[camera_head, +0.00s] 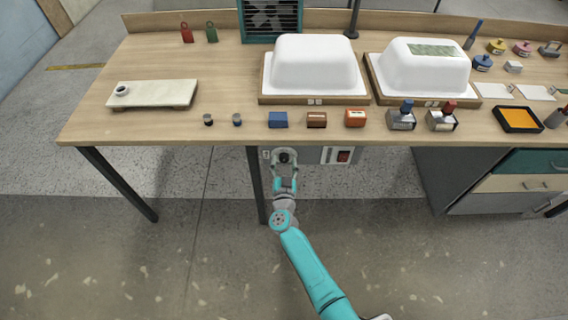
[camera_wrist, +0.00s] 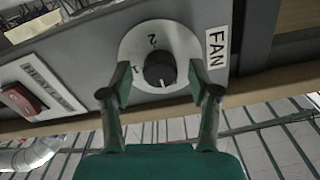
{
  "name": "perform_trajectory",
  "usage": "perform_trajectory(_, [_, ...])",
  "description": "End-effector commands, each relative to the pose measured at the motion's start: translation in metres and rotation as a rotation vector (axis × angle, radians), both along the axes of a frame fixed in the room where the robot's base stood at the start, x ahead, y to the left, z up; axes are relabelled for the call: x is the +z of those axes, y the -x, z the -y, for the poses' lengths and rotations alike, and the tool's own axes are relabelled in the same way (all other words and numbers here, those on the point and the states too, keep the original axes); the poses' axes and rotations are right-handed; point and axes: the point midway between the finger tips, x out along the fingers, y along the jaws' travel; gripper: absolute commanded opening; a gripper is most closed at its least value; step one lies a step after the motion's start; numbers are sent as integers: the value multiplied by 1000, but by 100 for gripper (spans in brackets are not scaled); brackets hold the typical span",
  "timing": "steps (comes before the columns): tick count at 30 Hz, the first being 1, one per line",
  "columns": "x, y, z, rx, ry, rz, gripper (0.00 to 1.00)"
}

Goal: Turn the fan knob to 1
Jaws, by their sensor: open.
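The fan knob (camera_wrist: 160,69) is a black round knob on a pale dial plate (camera_wrist: 158,42) in the wrist view. Numbers are printed around it, with a "2" above it and a mark like "1" at its lower left. A label reading FAN (camera_wrist: 217,46) is beside the dial. My gripper (camera_wrist: 160,92) is open, with one finger on each side of the knob's lower part; contact cannot be told. In the head view my gripper (camera_head: 284,166) is at the grey panel under the table's front edge, and the knob (camera_head: 284,157) shows as a dark spot there.
A red rocker switch (camera_head: 343,156) is right of the knob on the same panel. The wooden table (camera_head: 225,85) overhangs the panel, with white tub shells (camera_head: 314,62) and small blocks on top. A black table leg (camera_head: 257,185) stands just left of my gripper.

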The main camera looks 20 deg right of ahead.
Motion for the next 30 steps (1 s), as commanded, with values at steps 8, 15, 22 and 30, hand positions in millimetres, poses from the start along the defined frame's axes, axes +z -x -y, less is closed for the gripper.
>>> perform_trajectory(8, [0, 0, 0, 0, 0, 0, 36])
perform_trajectory(15, [0, 0, 0, 0, 0, 0, 2])
perform_trajectory(22, [0, 0, 0, 0, -29, 10, 2])
perform_trajectory(30, [0, 0, 0, 0, -174, 57, 2])
